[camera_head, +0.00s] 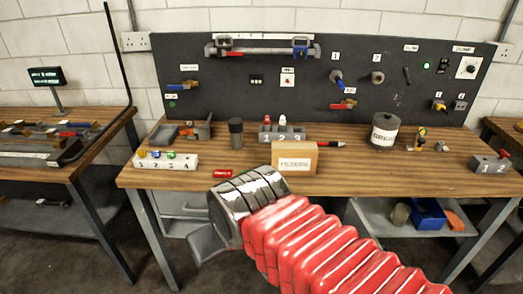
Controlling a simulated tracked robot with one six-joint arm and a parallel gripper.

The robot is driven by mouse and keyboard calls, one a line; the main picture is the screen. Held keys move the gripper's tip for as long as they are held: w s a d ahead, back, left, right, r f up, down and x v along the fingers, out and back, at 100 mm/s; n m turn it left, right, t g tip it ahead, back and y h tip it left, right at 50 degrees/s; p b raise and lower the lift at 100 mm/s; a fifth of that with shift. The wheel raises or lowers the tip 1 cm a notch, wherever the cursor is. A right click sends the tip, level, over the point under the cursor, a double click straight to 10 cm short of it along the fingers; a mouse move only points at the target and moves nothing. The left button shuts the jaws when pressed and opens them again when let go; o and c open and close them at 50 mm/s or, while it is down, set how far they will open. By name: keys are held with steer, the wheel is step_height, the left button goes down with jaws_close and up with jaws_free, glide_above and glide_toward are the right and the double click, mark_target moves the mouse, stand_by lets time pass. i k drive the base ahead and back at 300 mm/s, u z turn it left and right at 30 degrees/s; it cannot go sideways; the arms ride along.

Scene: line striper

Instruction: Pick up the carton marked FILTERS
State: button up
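A brown cardboard carton (306,154) sits upright near the front edge of the wooden workbench (350,170), in the middle of the view. A white label on its front has small lettering that looks like FILTERS. My gripper (204,244) hangs in front of the bench, below and left of the carton and apart from it. Only a grey finger or plate shows beyond my dark wrist, so its opening is hidden. Nothing shows held in it. My red arm sleeve runs in from the lower right, and my wrist covers part of the bench edge left of the carton.
Behind the carton is a grey numbered block (282,134) with knobs. A white numbered block (166,161) and a red item (222,173) lie left. A grey GREASE can (384,132) stands right. A dark tool panel (220,85) rises behind. A shelf with a blue bin (428,213) is below.

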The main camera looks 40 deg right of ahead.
mark_target(290, 158)
steer(key=u, duration=0.2)
steer(key=i, duration=1.4)
steer(key=z, duration=0.1)
